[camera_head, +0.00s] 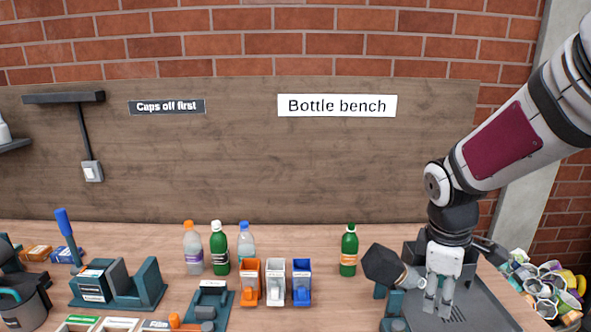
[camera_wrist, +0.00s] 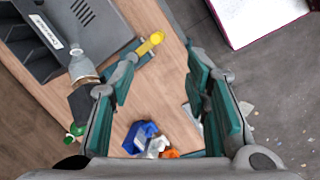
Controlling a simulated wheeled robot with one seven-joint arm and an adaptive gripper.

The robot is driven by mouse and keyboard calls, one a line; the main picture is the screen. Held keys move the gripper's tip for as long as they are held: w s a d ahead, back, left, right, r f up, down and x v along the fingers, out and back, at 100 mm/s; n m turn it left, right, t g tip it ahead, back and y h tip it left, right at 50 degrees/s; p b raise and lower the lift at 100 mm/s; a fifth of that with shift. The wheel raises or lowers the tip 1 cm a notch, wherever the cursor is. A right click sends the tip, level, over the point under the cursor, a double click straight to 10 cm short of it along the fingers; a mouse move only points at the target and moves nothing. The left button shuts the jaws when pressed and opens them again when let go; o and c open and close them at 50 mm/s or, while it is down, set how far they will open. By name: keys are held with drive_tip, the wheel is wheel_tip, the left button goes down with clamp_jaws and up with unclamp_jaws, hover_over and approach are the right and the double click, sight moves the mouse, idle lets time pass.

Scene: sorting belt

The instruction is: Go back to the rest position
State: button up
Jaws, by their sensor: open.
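My gripper (camera_head: 438,296) is at the right of the bench in the head view, low in front of a dark grey machine. In the wrist view my gripper (camera_wrist: 150,105) has its two teal-padded fingers spread wide with nothing between them. Beyond the fingers, the wrist view shows the wooden bench top (camera_wrist: 150,90) and its edge, with the floor past it. No object is held.
Orange, white and blue dispensers (camera_head: 275,283) stand mid-bench. Several bottles (camera_head: 219,248) stand behind. A bottle heap (camera_head: 548,285) lies far right.

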drive_tip(key=s+a+r+m+t+y, duration=0.1)
drive_tip(key=s+a+r+m, duration=0.3)
drive_tip(key=s, duration=0.4)
drive_tip(key=s+a+r+m+t+y, duration=0.1)
drive_tip(key=s+a+r+m+t, duration=0.2)
drive_tip(key=s+r+m, duration=0.4)
drive_tip(key=shift+s+a+r, duration=0.45)
drive_tip(key=shift+a+r, duration=0.05)
drive_tip(key=shift+r, duration=0.1)
drive_tip(key=shift+w, duration=0.1)
idle(0.8)
